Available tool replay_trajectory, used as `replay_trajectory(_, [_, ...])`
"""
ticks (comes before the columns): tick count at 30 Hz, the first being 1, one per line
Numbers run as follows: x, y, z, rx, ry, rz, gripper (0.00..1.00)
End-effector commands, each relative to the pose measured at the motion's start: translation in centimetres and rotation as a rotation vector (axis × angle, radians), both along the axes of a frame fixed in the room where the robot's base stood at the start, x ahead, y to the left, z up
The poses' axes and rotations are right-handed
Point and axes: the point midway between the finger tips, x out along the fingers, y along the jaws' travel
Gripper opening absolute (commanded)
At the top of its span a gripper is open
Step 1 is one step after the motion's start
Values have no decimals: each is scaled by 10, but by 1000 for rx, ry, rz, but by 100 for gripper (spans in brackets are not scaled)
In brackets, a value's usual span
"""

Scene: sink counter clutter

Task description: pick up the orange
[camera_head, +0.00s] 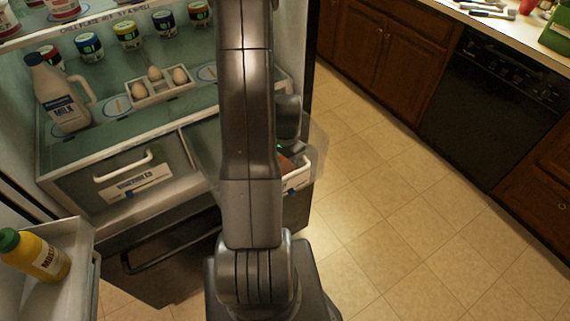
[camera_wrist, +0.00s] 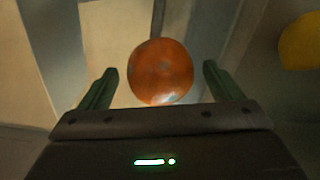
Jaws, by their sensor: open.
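The orange (camera_wrist: 160,72) is a round orange-red fruit in the wrist view, just beyond and between the fingers of my gripper (camera_wrist: 160,88). The two dark green fingers are spread apart, with visible room on each side of the fruit. I cannot tell how far ahead of the fingertips the orange is. In the head view a small orange-red patch (camera_head: 285,164) shows in the pulled-out right fridge drawer (camera_head: 297,180), mostly hidden behind my arm. My gripper is mostly hidden there too.
A yellow thing (camera_wrist: 302,42) lies at the right of the wrist view. The shut left drawer (camera_head: 125,178) is beside the open one. A milk jug (camera_head: 60,95) and an egg tray (camera_head: 160,92) stand on the shelf above. The tiled floor (camera_head: 400,210) at right is clear.

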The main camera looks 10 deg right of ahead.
Motion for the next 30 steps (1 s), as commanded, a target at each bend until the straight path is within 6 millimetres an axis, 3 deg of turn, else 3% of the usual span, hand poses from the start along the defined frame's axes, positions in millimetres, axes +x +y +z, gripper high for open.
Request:
replay_trajectory(5, [0, 0, -13, 0, 0, 0, 86])
replay_trajectory(13, [1, 0, -15, 0, -1, 0, 86])
replay_trajectory(21, [1, 0, -14, 0, -1, 0, 33])
replay_trajectory(30, [1, 0, -13, 0, -2, 0, 33])
